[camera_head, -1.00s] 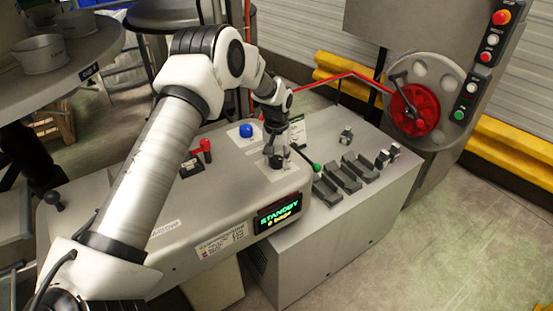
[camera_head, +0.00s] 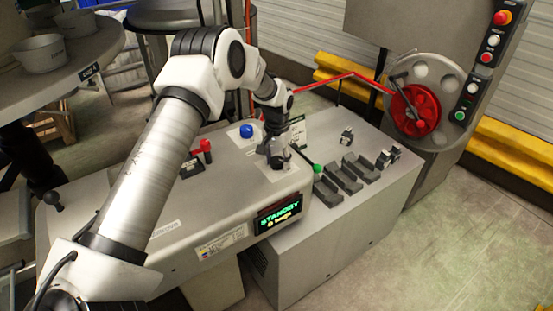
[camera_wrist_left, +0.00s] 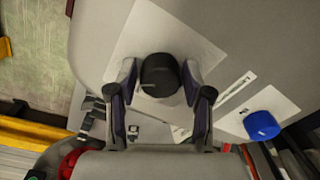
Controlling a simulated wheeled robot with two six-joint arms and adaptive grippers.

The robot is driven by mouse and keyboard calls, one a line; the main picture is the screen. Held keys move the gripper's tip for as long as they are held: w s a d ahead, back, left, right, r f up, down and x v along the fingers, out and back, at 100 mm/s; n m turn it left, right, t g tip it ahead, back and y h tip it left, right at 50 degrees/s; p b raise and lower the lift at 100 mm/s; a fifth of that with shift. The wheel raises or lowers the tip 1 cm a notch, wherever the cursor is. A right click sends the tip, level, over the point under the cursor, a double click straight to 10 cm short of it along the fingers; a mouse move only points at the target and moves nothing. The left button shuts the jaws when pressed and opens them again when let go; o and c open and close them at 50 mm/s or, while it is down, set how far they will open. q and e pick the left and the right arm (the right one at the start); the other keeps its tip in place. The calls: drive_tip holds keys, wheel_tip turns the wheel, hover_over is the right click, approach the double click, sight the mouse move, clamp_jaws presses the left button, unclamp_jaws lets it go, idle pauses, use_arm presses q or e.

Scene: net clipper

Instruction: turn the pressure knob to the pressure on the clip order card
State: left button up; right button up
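The black round pressure knob (camera_wrist_left: 160,75) sits on a pale plate (camera_wrist_left: 205,60) on the grey machine top, seen from above in the left wrist view. My left gripper (camera_wrist_left: 159,80) is open, with one finger on each side of the knob and a narrow gap showing on both sides. In the head view my left gripper (camera_head: 277,160) is over the front right of the machine and hides most of the knob. A small white card (camera_head: 298,133) stands just behind it, probably the clip order card; its print is too small to read. My right gripper is out of view.
A display (camera_head: 279,213) on the machine front reads STANDBY, with an unclear second line. A blue button (camera_head: 246,131), a red lever (camera_head: 206,148) and a green knob (camera_head: 317,168) are near the gripper. Grey trays (camera_head: 345,178) lie to the right.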

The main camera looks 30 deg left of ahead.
sight(278, 159)
use_arm(q)
drive_tip(key=shift+w+f, duration=0.1)
drive_tip(key=shift+w, duration=0.15)
drive_tip(key=shift+r, duration=0.55)
wheel_tip(278, 159, up, 11)
drive_tip(key=shift+f, duration=0.1)
